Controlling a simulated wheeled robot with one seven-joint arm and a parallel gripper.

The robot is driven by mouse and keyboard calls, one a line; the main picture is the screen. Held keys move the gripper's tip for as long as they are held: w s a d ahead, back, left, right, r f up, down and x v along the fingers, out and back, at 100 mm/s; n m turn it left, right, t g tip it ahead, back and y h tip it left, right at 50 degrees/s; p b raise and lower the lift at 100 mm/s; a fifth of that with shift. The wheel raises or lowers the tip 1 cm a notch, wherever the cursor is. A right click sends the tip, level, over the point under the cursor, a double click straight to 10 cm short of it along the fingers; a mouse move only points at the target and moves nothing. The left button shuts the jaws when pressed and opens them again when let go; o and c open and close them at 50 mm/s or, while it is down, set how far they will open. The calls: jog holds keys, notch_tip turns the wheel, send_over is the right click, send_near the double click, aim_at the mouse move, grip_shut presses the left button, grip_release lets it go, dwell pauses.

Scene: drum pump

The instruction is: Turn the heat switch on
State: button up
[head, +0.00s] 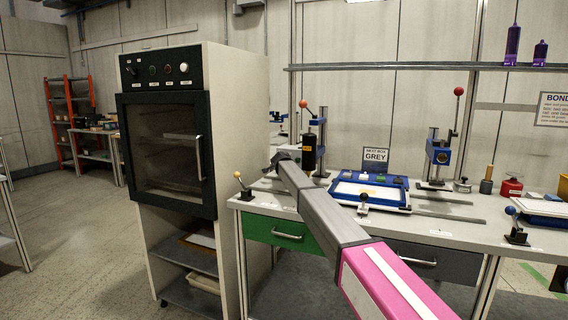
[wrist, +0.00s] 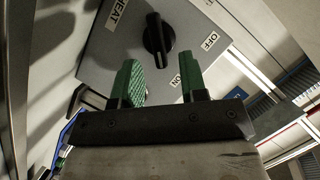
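The heat switch is a black rotary knob (wrist: 157,40) on a grey panel (wrist: 105,60) in the wrist view. The panel carries the labels HEAT, OFF and ON. The knob's grip bar runs roughly up and down in the picture, between OFF and ON on the right and HEAT on the left. I cannot tell which label it points to. My gripper (wrist: 161,80) is open, with two green fingers apart and nothing between them. The knob lies just beyond the fingertips, apparently untouched. In the head view my gripper (head: 284,157) is small and dark, and the knob cannot be made out.
A cabinet oven (head: 165,155) with a glass door stands left of the bench. Open floor lies at left.

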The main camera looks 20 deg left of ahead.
jog(key=v, duration=0.8)
jog(key=shift+s, duration=0.1)
